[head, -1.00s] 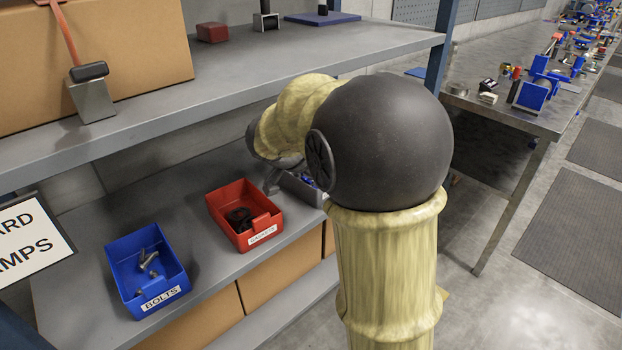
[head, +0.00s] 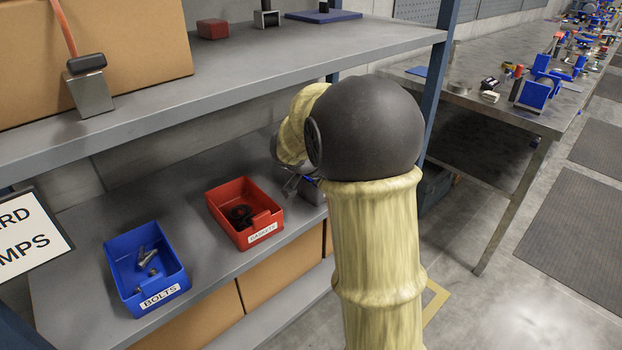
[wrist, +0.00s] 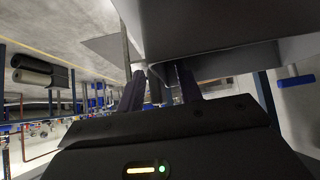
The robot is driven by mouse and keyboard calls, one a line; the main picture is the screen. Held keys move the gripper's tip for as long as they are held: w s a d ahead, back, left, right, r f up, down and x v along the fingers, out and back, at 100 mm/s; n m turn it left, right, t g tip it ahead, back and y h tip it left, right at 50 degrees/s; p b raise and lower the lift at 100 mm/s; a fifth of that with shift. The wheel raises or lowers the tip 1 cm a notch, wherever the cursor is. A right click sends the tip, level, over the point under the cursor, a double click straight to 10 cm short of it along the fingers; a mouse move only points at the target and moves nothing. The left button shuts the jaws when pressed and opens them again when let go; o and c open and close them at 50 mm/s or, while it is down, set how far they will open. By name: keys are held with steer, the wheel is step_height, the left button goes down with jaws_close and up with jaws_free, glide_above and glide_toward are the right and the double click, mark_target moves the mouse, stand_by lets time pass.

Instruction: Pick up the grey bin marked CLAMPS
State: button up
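The grey bin (head: 313,196) is on the lower shelf, right of the red bin, largely hidden behind my arm. A little blue shows inside it, and its label is not visible. My gripper (head: 290,186) is at the bin's left side, low over the shelf; contact cannot be told. In the wrist view my gripper (wrist: 159,72) has its two dark fingers apart, with a gap between the tips. A large grey surface fills the top of that view, close to the fingers; whether it is bin or shelf is unclear.
A red bin (head: 233,232) with dark rings and a blue BOLTS bin (head: 127,294) stand left along the lower shelf (head: 75,265). The upper shelf (head: 270,60) overhangs them. A blue post (head: 436,95) stands just behind my arm. A metal workbench (head: 510,112) is at right.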

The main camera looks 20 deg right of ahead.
steer(key=shift+d, duration=0.1)
stand_by(0.4)
jaws_close()
